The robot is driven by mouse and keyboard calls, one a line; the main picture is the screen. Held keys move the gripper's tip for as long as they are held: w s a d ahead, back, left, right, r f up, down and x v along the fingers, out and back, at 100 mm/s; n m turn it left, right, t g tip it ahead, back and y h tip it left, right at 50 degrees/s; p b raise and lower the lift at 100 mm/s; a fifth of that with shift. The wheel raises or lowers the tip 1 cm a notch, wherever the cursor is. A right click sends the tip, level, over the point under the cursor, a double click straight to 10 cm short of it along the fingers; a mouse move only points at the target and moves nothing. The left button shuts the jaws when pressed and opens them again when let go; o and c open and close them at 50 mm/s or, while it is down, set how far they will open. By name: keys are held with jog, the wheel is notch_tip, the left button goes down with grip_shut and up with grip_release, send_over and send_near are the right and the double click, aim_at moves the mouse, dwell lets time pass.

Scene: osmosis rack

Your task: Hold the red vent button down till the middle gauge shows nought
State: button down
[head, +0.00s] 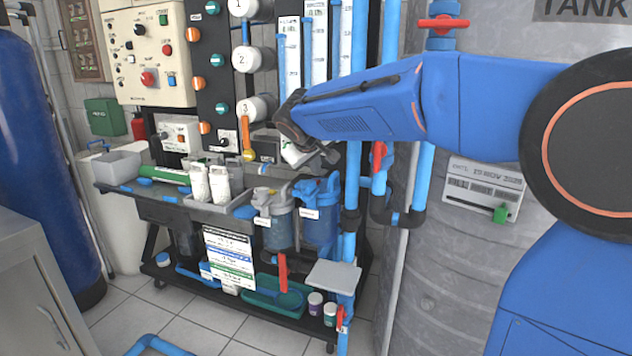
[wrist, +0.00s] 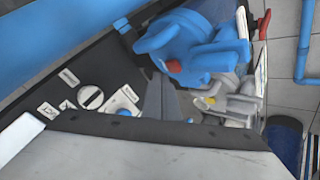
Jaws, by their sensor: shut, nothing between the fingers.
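In the wrist view a round red button (wrist: 174,66) sits on the top of a blue filter housing (wrist: 205,48). The housing also shows in the head view (head: 318,222), where I cannot make out the button. My gripper (wrist: 160,82) is shut and empty, its dark fingers ending just beside the blue cap, close to the red button but not over it. I cannot tell whether they touch the cap. In the head view my gripper (head: 328,156) is above the blue housing.
A grey filter housing (head: 275,222) stands left of the blue one; a yellow spot (wrist: 210,100) shows near my fingers. A panel with a round knob (wrist: 91,97) lies left of them. Upright blue pipes (head: 352,190) and a large tank (head: 445,270) stand to the right.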

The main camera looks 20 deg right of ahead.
jog(key=shift+r, duration=0.15)
notch_tip(320, 180, up, 5)
jog(key=shift+f, duration=0.15)
dwell(0.6)
